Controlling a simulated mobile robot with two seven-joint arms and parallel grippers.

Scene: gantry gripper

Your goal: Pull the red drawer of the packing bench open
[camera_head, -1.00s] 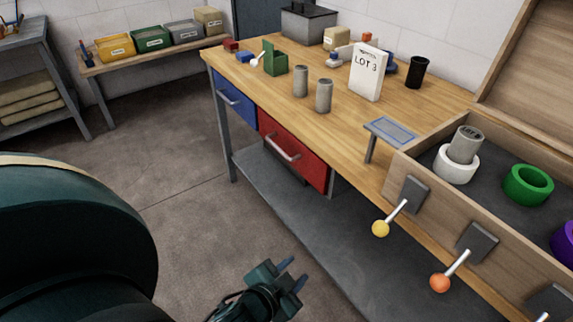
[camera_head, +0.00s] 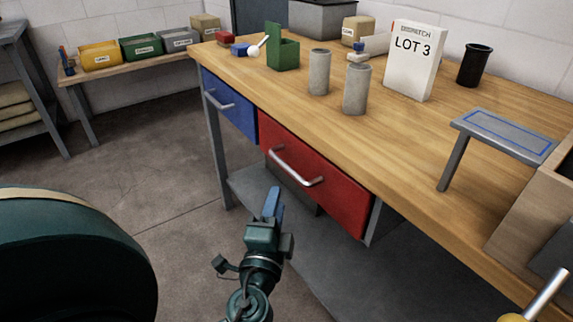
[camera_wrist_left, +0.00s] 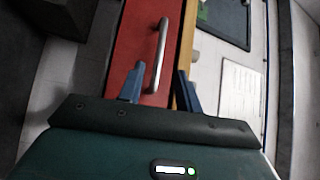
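The red drawer (camera_head: 330,190) is in the front of the packing bench, right of the blue drawer, and looks shut. Its silver bar handle (camera_head: 297,168) runs across its front. My left gripper (camera_head: 271,203) is below and left of the handle, pointing toward the bench. In the left wrist view the blue fingers of the left gripper (camera_wrist_left: 160,88) are apart with nothing held. There the handle (camera_wrist_left: 161,50) lies ahead, its near end lined up between the fingers, over the red front (camera_wrist_left: 130,45). The gap in depth is hard to tell. My right gripper is not in view.
The blue drawer (camera_head: 230,103) is shut at the left. The benchtop (camera_head: 290,95) holds grey cylinders (camera_head: 356,90), a green holder (camera_head: 283,52) and a LOT 3 sign (camera_head: 409,62). A grey lower shelf (camera_head: 330,262) lies under the drawers. Floor in front is clear.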

